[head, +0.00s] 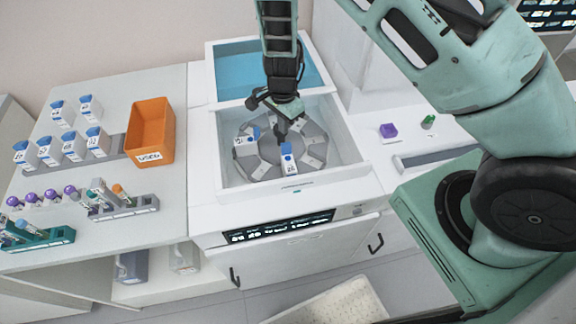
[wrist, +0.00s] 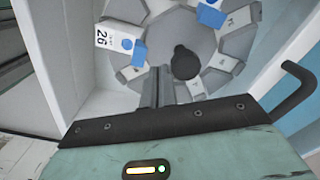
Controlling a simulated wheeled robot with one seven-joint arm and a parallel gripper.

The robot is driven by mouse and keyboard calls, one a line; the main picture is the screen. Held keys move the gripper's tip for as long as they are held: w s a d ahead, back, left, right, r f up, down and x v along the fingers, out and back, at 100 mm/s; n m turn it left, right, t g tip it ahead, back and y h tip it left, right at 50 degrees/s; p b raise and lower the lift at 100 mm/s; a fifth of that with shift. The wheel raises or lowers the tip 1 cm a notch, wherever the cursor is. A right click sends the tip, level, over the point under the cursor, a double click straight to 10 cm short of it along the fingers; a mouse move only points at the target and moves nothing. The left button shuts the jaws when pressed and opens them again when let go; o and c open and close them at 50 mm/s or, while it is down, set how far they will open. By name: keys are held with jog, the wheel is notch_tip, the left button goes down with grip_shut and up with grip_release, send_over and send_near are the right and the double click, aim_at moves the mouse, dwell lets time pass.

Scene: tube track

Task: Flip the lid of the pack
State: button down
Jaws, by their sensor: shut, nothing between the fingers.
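A white pack (head: 289,168) with a blue lid (head: 286,149) stands at the front of the grey carousel (head: 262,170) inside the white machine. In the wrist view a white pack marked 26 (wrist: 108,38) lies at the upper left, with its blue lid (wrist: 139,54) toward the carousel's middle. I cannot tell how far the lid is raised. My gripper (head: 283,136) is shut and empty, just behind the front pack's lid. In the wrist view its fingertips (wrist: 157,72) are close to the lid; contact is unclear.
A second blue-lidded pack (head: 246,138) sits at the carousel's left. A black knob (wrist: 185,62) rises at its centre. The machine's white walls (head: 350,152) enclose the carousel. An orange bin (head: 151,130) and racks stand on the left counter; a purple block (head: 388,131) is at right.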

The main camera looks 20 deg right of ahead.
jog(key=shift+f, duration=0.1)
jog(key=shift+f+b, duration=1.35)
jog(key=shift+f, duration=0.45)
jog(key=shift+s+r, duration=0.1)
jog(key=shift+s, duration=0.05)
